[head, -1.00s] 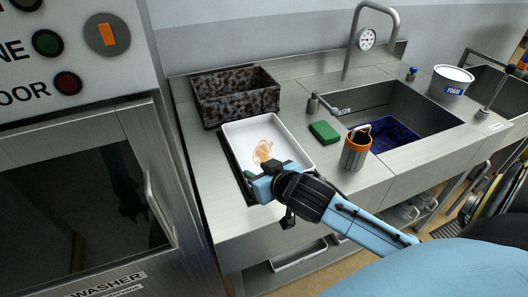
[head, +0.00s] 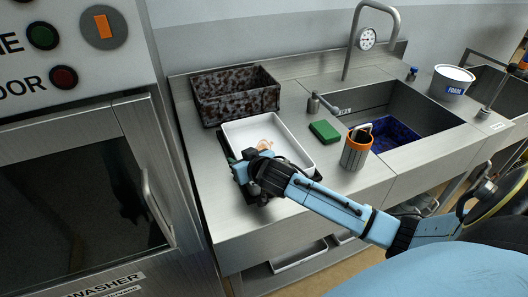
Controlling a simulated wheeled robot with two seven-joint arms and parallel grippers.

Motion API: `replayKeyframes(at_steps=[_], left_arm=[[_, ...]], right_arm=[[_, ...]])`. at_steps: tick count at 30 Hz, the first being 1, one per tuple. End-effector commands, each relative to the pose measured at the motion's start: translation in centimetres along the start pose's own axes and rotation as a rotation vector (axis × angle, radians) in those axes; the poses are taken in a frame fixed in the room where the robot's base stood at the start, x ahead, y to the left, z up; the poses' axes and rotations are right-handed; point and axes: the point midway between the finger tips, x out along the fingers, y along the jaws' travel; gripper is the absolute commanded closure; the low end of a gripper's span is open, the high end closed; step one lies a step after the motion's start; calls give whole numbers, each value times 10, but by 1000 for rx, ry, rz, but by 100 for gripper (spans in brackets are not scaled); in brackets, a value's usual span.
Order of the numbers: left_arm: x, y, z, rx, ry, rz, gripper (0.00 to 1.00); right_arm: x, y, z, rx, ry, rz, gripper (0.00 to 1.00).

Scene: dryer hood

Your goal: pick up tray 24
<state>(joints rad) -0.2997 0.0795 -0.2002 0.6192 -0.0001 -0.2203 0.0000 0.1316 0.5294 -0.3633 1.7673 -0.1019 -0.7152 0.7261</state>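A white rectangular tray (head: 296,150) with an orange-brown stain (head: 266,146) inside lies on the steel counter; I can read no number on it. A dark flat piece (head: 224,146) shows under its left edge. My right gripper (head: 241,168) is at the tray's near left corner and covers part of the near rim. Its fingertips are hidden or too small to tell whether they are open or touching the rim. My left gripper is out of the picture.
A rust-speckled dark bin (head: 235,97) stands behind the tray. The washer (head: 80,200) is on the left. Bare counter lies left of the tray.

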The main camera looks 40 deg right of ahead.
Motion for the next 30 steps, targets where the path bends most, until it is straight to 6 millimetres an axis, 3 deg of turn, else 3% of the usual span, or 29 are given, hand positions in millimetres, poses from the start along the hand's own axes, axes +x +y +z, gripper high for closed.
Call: replayKeyframes(at_steps=[3, 11, 20, 30], left_arm=[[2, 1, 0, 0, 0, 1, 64], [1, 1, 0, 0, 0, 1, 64], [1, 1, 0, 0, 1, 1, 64], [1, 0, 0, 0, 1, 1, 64]], right_arm=[[10, -1, 0, 1, 0, -1, 65], [12, -1, 0, 1, 0, -1, 65], [12, -1, 0, 0, 0, -1, 100], [12, 0, -2, -4, 4, -1, 100]])
